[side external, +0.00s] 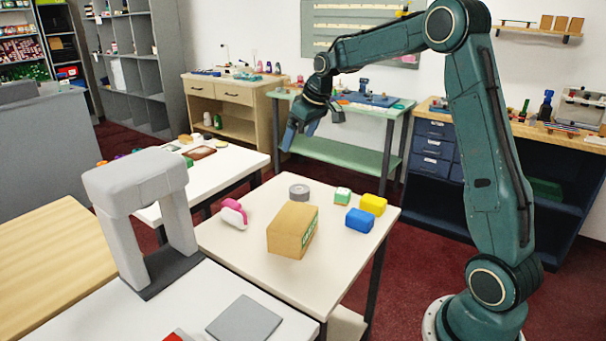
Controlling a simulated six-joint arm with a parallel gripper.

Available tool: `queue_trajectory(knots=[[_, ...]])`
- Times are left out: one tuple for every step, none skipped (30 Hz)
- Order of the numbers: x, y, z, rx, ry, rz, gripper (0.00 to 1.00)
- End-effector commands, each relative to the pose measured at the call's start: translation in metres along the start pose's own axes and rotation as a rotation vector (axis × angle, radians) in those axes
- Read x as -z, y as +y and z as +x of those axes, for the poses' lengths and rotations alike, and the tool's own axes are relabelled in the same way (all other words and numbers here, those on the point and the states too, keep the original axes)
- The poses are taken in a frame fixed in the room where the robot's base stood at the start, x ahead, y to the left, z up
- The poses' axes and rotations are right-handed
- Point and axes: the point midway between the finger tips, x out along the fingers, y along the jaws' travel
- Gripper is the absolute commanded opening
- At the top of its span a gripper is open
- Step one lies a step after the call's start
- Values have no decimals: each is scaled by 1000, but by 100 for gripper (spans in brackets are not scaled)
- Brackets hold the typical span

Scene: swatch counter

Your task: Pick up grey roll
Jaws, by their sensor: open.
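The grey roll (299,192) is a short, dark grey cylinder standing on the white table (345,265), near its far edge. It sits behind a cardboard box (292,230). My gripper (290,146) is open and empty, pointing down. In the picture it is above the roll and slightly to its left, with a clear gap between them. How far it is from the roll in depth is hard to tell from this single view.
A grey arch (135,185) stands at the front left.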

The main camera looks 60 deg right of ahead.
Motion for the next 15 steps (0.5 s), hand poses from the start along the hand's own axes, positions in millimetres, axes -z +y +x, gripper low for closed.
queue_trajectory(knots=[[2, 13, 14, 1, -6, 5, 92], [3, 20, 21, 2, -7, 5, 92], [5, 28, 30, 3, -8, 6, 92], [6, 35, 37, 4, -9, 7, 92], [6, 42, 44, 5, -9, 7, 92], [7, 51, 54, 6, -11, 7, 92], [7, 58, 61, 7, -12, 8, 92], [7, 65, 69, 7, -12, 9, 92], [6, 73, 79, 9, -13, 10, 92], [5, 80, 86, 9, -13, 11, 92], [5, 87, 93, 10, -13, 12, 92], [3, 95, 103, 12, -13, 11, 92], [2, 101, 110, 13, -14, 12, 92], [0, 108, 116, 13, -14, 14, 92], [-2, 114, 124, 15, -14, 15, 92]])
